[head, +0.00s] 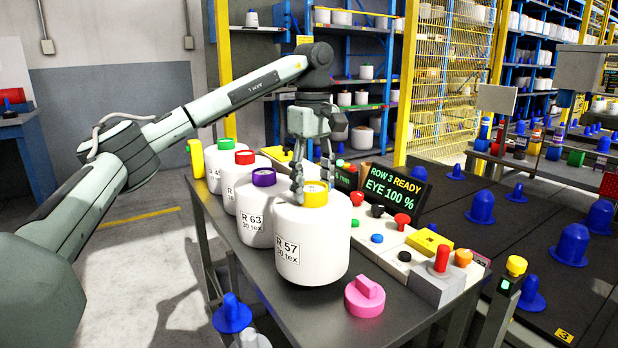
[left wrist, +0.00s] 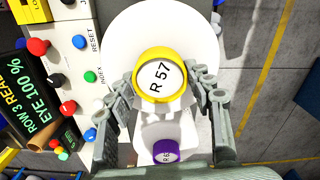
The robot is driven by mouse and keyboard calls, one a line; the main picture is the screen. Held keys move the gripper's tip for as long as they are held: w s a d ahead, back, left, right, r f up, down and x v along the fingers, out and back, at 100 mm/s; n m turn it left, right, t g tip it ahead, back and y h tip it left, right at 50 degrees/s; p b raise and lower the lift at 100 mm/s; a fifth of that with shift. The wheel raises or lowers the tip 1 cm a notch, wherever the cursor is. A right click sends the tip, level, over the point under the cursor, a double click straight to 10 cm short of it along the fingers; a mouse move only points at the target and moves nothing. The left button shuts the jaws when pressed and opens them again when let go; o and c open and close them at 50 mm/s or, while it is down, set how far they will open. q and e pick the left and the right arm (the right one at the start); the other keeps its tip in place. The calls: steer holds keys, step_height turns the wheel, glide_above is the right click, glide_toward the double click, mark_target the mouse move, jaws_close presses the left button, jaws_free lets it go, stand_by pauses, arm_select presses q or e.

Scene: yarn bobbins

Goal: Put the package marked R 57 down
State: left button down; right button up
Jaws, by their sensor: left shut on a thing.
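The package marked R 57 (head: 312,246) is a white, rounded bobbin with a yellow ring on top, upright at the front of the dark table (head: 300,300). It also shows from above in the left wrist view (left wrist: 125,40), with R 57 on its top. My left gripper (head: 313,192) points down over it, its fingers on either side of the yellow ring, shut on it. A dark shadow lies under its base; I cannot tell whether it touches the table. My right gripper is in neither view.
The purple-topped bobbin R 63 (head: 257,215) stands close behind it, with red-topped (head: 243,160) and green-topped (head: 226,147) ones further back. A pink knobbed piece (head: 365,298) lies just right of it. A button panel (head: 395,245) runs along the table's right side.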

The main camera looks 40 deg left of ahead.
arm_select(q)
step_height(320, 180, down, 2)
steer(key=shift+f, duration=0.4)
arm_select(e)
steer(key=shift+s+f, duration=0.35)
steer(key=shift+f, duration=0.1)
arm_select(q)
steer(key=shift+f, duration=0.1)
steer(key=c, duration=0.6)
jaws_free()
steer(key=shift+f, duration=0.1)
steer(key=shift+c, duration=0.2)
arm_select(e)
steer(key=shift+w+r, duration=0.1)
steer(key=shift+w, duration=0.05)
